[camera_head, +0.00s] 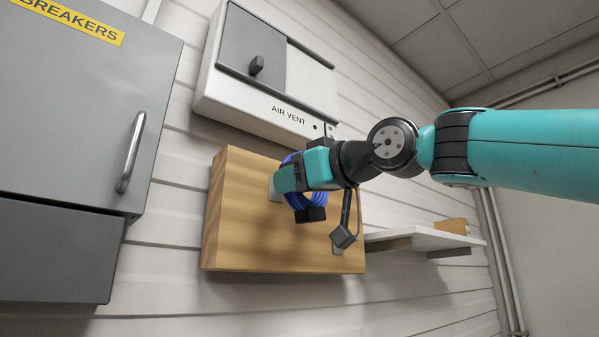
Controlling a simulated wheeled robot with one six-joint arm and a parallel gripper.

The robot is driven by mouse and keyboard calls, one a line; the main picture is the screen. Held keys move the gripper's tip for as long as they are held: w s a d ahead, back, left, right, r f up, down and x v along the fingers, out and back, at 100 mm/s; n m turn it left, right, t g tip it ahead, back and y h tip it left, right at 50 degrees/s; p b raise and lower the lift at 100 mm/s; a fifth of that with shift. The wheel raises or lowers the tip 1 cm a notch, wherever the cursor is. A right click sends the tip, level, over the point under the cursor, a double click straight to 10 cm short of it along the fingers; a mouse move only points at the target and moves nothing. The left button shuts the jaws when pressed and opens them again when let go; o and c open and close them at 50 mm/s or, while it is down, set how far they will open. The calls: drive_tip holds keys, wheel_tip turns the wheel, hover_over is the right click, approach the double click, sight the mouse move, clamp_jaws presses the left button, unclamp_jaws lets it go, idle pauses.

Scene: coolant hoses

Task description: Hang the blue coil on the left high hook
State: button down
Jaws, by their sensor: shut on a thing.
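The blue coil (315,213) shows below and behind my gripper (298,199), in front of the wooden board (225,235). My gripper is shut on the coil, with its teal body covering the coil's upper part. A pale hook plate (273,188) shows on the board just left of my gripper; its hook is mostly hidden. I cannot tell whether the coil touches that hook. Another pale plate (337,249) shows lower right on the board, partly hidden by a dark block.
The air vent box (240,113) is on the wall just above the board. A grey breaker cabinet (75,120) with a handle stands at the left. A white shelf (420,239) with a small wooden piece (450,226) is at the right. The board's left part is clear.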

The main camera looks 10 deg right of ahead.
drive_tip(key=shift+w+d+p+x, duration=0.15)
drive_tip(key=shift+p+x, duration=0.5)
drive_tip(key=shift+x, duration=0.55)
drive_tip(key=shift+w+d+p+x, duration=0.15)
drive_tip(key=shift+p+x, duration=0.45)
drive_tip(key=shift+x, duration=0.6)
drive_tip(key=shift+f+b, duration=0.8)
drive_tip(key=shift+b, duration=0.15)
drive_tip(key=shift+c, duration=0.7)
unclamp_jaws()
drive_tip(key=shift+s+d+f+b, duration=0.2)
drive_tip(key=shift+s+d+b, duration=0.15)
drive_tip(key=shift+s+b, duration=0.15)
drive_tip(key=shift+s+d+f+b, duration=0.15)
drive_tip(key=shift+s+d+b, duration=0.2)
drive_tip(key=shift+s+b, duration=0.15)
drive_tip(key=s+a+b+v, duration=0.1)
drive_tip(key=b+v, duration=0.3)
drive_tip(key=v, duration=0.3)
drive_tip(key=shift+s+d+f, duration=0.15)
drive_tip(key=shift+d+f, duration=0.1)
drive_tip(key=shift+f, duration=0.2)
